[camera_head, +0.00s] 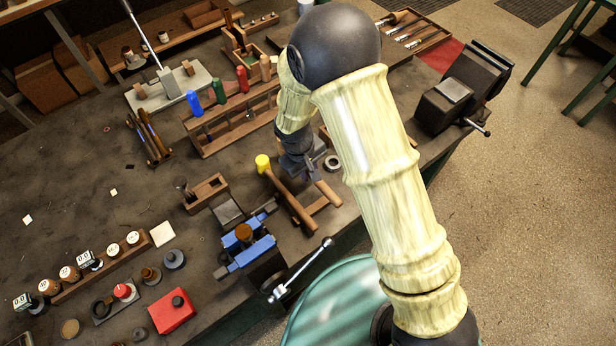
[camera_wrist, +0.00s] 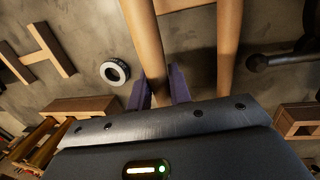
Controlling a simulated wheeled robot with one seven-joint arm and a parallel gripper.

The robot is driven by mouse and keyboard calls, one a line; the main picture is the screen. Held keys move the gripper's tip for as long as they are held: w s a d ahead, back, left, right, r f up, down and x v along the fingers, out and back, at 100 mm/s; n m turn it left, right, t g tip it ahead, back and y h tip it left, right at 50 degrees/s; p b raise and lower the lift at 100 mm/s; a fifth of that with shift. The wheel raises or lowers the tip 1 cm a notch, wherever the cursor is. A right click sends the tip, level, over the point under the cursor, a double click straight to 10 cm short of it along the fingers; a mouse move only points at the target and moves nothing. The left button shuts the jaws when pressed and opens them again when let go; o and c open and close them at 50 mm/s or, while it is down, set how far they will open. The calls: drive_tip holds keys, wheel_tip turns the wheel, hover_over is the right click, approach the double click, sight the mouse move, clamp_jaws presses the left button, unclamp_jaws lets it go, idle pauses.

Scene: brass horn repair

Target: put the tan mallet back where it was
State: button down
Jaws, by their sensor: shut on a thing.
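My gripper (camera_head: 298,166) is low over the bench near the front vise, partly hidden by my arm in the head view. In the wrist view its purple fingers (camera_wrist: 161,90) are shut on a tan wooden handle (camera_wrist: 146,40), which I take to be the tan mallet's. That mallet's head is out of the wrist view, and I cannot make it out in the head view. A second wooden handle (camera_wrist: 230,45) runs alongside, to the right. A yellow-headed mallet (camera_head: 262,163) lies left of my gripper, its handle by a wooden rest (camera_head: 327,194). An H-shaped wooden piece (camera_wrist: 42,52) shows in the wrist view.
A pale ring (camera_head: 332,163) lies close to my gripper, also in the wrist view (camera_wrist: 114,72). A wooden screwdriver rack (camera_head: 235,125) stands behind. The blue-jawed vise (camera_head: 248,252) is in front. Bare bench (camera_head: 80,160) lies to the left.

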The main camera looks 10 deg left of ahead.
sight(310, 185)
drive_tip(key=shift+f+p, duration=0.45)
drive_tip(key=shift+f, duration=1.55)
drive_tip(key=c, duration=1.3)
unclamp_jaws()
drive_tip(key=r+b, duration=0.1)
drive_tip(key=r, duration=0.3)
drive_tip(key=a+r+b, duration=0.1)
drive_tip(key=r, duration=0.3)
drive_tip(key=s+r+b, duration=0.1)
drive_tip(key=r, duration=0.3)
drive_tip(key=shift+a, duration=0.4)
